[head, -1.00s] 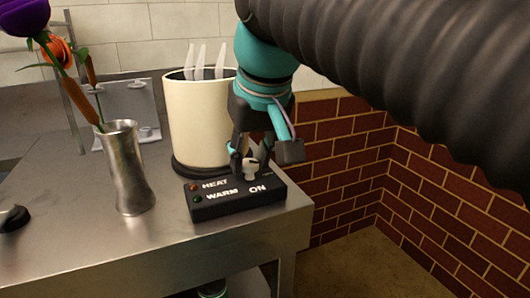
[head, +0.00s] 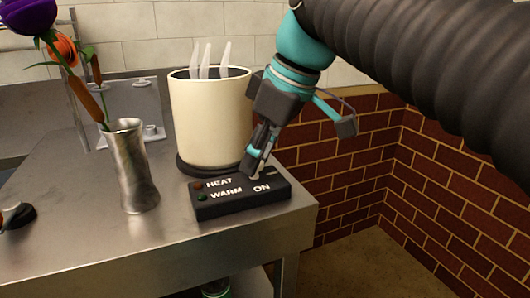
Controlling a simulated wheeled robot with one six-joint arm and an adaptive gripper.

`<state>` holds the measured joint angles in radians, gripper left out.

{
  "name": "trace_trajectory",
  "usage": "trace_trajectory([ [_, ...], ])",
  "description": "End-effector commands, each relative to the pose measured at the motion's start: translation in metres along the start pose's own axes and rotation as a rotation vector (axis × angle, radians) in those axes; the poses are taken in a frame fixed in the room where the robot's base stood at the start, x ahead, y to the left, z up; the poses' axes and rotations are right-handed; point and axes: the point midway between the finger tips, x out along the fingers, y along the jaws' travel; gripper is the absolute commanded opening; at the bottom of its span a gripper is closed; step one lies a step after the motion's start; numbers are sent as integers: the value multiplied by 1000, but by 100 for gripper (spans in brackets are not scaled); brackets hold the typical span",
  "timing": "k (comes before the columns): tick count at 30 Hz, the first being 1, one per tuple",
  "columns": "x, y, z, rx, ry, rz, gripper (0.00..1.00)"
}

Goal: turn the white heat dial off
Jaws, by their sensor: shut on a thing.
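The black control box (head: 235,207) sits near the front right corner of the metal table, marked HEAT, WARM and ON. A brown-orange lamp is beside HEAT and a green one beside WARM. The white heat dial (head: 255,177) is on top of the box and mostly hidden by my gripper. My gripper (head: 250,168) reaches down from the upper right, tilted, with its fingers shut on the dial. The dial's exact angle cannot be made out.
A metal vase (head: 133,170) with flowers stands to the left. A dark round object (head: 17,216) is at the left edge. The metal table (head: 150,250) ends just right of the box, before a brick wall.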

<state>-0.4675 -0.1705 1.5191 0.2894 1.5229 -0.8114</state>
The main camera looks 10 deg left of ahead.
Motion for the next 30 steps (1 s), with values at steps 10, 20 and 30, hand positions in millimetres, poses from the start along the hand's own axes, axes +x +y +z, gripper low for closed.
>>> trace_trajectory([
  [10,2,0,2,-42,-6,-22,0],
  [20,2,0,2,-42,-7,-22,40],
  [30,1,0,1,-42,-3,-19,58],
])
